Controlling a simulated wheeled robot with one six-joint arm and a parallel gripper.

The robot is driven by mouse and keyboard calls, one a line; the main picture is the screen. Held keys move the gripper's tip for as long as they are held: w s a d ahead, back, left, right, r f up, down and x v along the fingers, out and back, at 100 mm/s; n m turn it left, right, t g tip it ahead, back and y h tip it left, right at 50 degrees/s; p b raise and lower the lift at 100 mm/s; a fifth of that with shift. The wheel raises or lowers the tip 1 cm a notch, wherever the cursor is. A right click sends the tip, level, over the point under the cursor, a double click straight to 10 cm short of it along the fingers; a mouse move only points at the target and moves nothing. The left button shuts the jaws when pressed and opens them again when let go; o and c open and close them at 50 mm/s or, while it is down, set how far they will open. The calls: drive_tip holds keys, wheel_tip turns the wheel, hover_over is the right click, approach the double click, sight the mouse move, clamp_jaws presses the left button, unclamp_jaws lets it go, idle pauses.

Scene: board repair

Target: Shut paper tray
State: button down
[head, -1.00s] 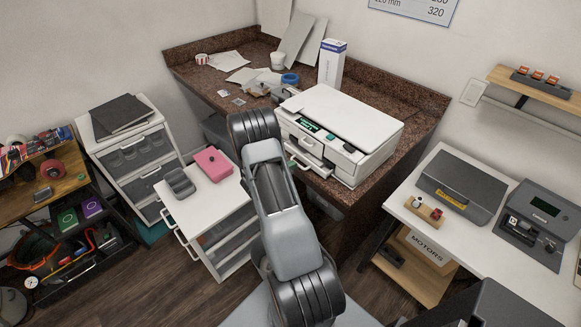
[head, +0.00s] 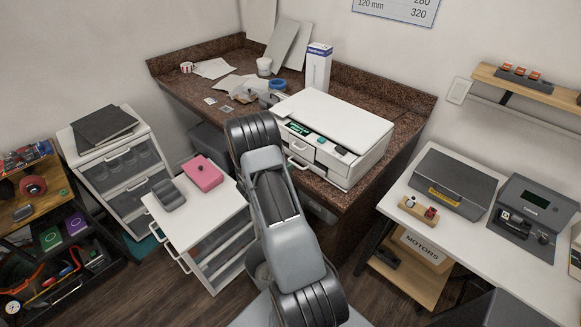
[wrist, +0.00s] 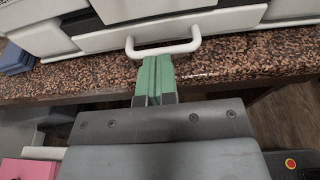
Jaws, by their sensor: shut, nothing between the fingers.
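The white printer (head: 335,125) stands on the speckled brown counter. Its paper tray (head: 318,172) is low in its front, with a white handle (head: 297,163). The tray front looks nearly in line with the printer body; I cannot tell whether it is fully flush. In the wrist view the tray front (wrist: 225,22) and its handle (wrist: 165,50) are at the top. My gripper (wrist: 155,60) has its green fingers shut together and empty, with the tips at the handle's bar; contact is unclear. In the head view my arm hides the gripper.
The counter (wrist: 230,62) edge runs just below the tray. A white drawer cabinet (head: 205,215) with a pink box (head: 203,174) stands at left. A white table (head: 395,195) with grey devices is at right. Papers and a blue tape roll (head: 278,86) lie behind.

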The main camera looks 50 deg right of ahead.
drive_tip(key=b+v, duration=0.2)
drive_tip(key=v, duration=1)
